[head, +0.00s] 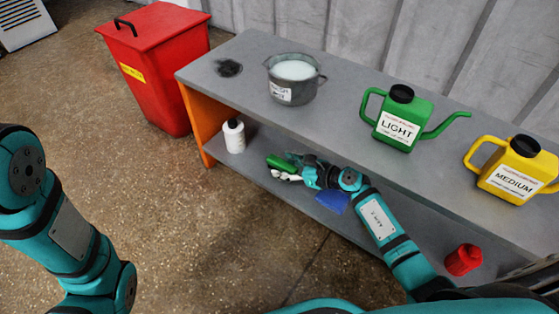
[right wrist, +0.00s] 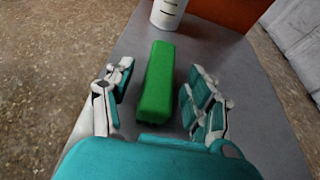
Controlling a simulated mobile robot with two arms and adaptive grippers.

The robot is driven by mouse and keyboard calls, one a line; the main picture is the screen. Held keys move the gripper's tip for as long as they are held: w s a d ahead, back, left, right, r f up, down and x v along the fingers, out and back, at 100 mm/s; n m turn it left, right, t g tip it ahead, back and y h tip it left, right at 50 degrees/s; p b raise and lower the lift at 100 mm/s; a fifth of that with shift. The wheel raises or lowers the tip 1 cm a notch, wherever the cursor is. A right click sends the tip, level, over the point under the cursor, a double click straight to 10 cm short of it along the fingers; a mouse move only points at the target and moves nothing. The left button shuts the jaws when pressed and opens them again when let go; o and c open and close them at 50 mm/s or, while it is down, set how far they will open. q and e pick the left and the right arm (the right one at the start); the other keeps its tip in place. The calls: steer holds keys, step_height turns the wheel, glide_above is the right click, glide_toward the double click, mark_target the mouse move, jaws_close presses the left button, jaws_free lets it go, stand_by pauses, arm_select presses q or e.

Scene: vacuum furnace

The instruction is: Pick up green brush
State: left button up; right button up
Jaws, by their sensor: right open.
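The green brush (right wrist: 158,82) lies on the grey lower shelf in the right wrist view, its long green body pointing away from me. My right gripper (right wrist: 156,88) is open, with one finger on each side of the brush and a visible gap to both. In the head view the green brush (head: 281,162) shows at the tip of my right gripper (head: 285,168), partly covered by it. The bristles are hidden. My left arm comes in at the left of the head view, but its gripper is out of the picture.
A white bottle (head: 234,136) stands on the lower shelf (head: 262,147) just beyond the brush. A blue item (head: 332,201) and a red container (head: 463,260) are also there. The upper shelf (head: 343,97) overhangs, bearing a pot (head: 293,82) and green (head: 403,120) and yellow (head: 513,171) cans.

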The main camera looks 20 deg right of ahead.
steer(key=shift+w+a, duration=0.2)
steer(key=shift+s, duration=0.1)
jaws_close()
